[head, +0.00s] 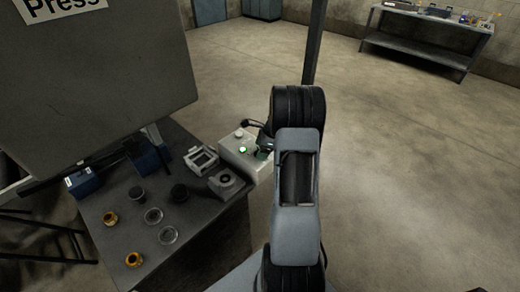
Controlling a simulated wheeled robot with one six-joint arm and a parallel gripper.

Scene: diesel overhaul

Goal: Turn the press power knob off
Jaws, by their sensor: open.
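A pale control box (229,154), which I take for the press control, sits at the right edge of the dark workbench in the head view. A lit green indicator (242,149) and a light round button or knob (239,134) show on its top. My gripper (259,140) is at the right side of the box, partly hidden behind my arm, with its jaws open. I cannot tell whether it touches anything. Which control is the power knob, and its setting, are not clear; part of the box's right side is hidden.
The bench (205,230) holds a grey frame-like fixture (201,158), a grey block with a round opening (226,181), glass dishes, dark round parts and gold-coloured rings. A large panel marked "Press" (110,60) stands over its left. A dark post (314,45) rises behind my arm. Floor is open at right.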

